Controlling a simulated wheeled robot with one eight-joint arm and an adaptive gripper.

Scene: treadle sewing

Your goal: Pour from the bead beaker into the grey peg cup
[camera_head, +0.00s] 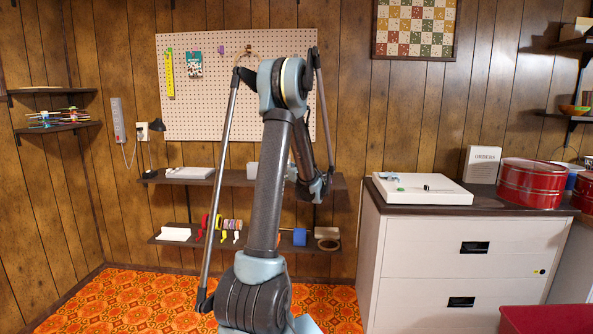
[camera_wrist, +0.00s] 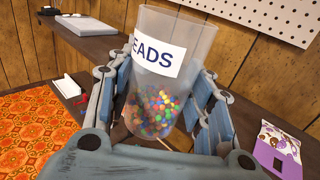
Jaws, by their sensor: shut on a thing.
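The bead beaker (camera_wrist: 178,42) is a clear cup with a white label reading "EADS". Many coloured beads lie in its lower part. My gripper (camera_wrist: 163,88) is shut on it, with one finger on each side, and it leans slightly in the wrist view. No beads are seen leaving it. In the head view my arm hides most of the gripper and the beaker. A small pale grey cup (camera_head: 252,171) stands on the upper wall shelf, partly behind my arm. I cannot tell for sure that it is the grey peg cup.
The upper shelf (camera_head: 220,181) holds a white tray (camera_head: 190,173) and a black lamp (camera_head: 157,127). The lower shelf holds tape rolls and a blue cup (camera_head: 299,236). A pegboard (camera_head: 215,110) is behind. A cabinet (camera_head: 455,260) stands at right.

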